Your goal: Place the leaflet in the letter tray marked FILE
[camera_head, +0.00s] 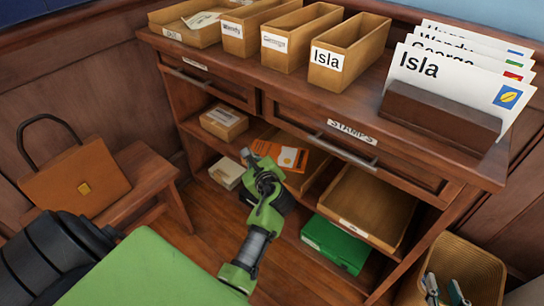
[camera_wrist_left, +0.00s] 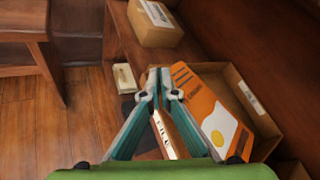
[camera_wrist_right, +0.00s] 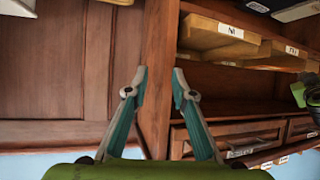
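The orange leaflet (camera_head: 289,158) lies in a wooden tray on the lower shelf. In the left wrist view the leaflet (camera_wrist_left: 218,118) shows its face with a white and yellow patch, leaning across this tray (camera_wrist_left: 263,120). The tray's front label seems to read FILE (camera_wrist_left: 163,135). My left gripper (camera_head: 250,158) is at the tray's front, beside the leaflet's edge. Its fingertips (camera_wrist_left: 161,74) stand slightly apart, and no leaflet shows between them. My right gripper (camera_head: 446,289) is low at the right, and its fingers (camera_wrist_right: 159,72) are apart and empty.
A second tray (camera_head: 368,204), empty, stands to the right. A green box (camera_head: 337,242) is below it. A carton (camera_head: 223,121) and a pale box (camera_head: 228,172) sit left. A bench with a bag (camera_head: 75,185) and a wicker basket (camera_head: 470,262) flank the cabinet.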

